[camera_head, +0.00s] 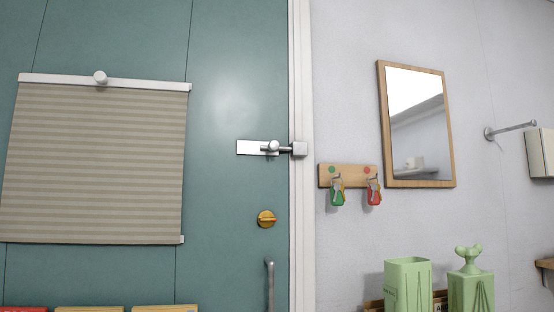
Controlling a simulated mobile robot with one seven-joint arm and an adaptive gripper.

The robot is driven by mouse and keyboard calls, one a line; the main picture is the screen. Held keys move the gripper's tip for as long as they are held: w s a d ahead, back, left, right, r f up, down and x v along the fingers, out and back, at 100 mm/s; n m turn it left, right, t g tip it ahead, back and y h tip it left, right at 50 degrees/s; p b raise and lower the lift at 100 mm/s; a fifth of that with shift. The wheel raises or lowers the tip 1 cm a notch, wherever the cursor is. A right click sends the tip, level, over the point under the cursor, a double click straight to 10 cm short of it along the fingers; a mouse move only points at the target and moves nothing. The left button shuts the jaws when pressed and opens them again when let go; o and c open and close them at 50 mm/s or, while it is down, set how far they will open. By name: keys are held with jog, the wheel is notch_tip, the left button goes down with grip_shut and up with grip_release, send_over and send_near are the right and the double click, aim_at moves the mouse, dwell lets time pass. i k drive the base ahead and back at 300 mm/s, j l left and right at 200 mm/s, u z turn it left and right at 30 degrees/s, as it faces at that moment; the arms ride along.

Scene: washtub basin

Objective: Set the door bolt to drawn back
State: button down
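The door bolt (271,147) is a metal slide bolt on a white plate, fixed near the right edge of the teal door (222,200). Its round knob sits towards the right part of the plate. The rod runs right from the knob and reaches the square metal keeper (299,149) on the white door frame (300,230). How deep the rod's tip sits inside the keeper is hidden. My gripper is not in view.
Below the bolt are a brass turn knob (266,219) and a grey door handle (270,285). A striped blind (92,165) hangs on the door's left. Right of the frame are a hook rack (325,174) with green and red keys, a mirror (451,150) and green containers (408,285).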

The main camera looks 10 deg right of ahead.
aim_at(274, 145)
jog(key=i+l, duration=0.2)
jog(key=l, duration=0.15)
jog(key=i+l, duration=0.25)
jog(key=l, duration=0.15)
jog(key=i+l, duration=0.2)
jog(key=l, duration=0.15)
